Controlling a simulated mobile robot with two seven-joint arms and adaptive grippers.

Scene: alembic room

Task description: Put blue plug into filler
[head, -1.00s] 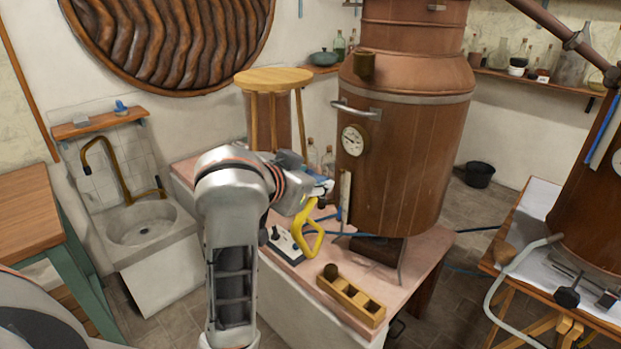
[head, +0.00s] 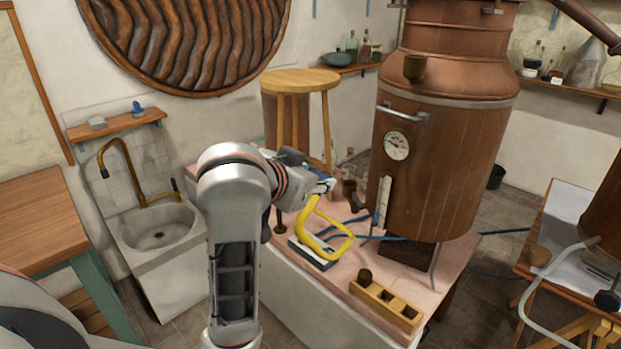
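A small blue object (head: 137,110) sits on the wooden wall shelf above the sink, and may be the blue plug. I cannot identify the filler with certainty; a brass cup (head: 414,67) stands out from the copper boiler (head: 440,150). My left gripper (head: 325,186) is over the pink-topped table, behind its wrist, and far to the right of the shelf. Its fingers are too small and hidden to judge. A yellow loop (head: 347,240) hangs or stands just below it, above a pale base; I cannot tell whether they touch. My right gripper is out of view.
A wooden block with holes (head: 386,305) and a dark stopper (head: 365,276) lies at the table's front. Blue hoses (head: 380,238) run below the boiler. A round stool (head: 300,80) stands behind my arm. The sink (head: 157,230) and brass tap are at left, below the shelf (head: 117,123).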

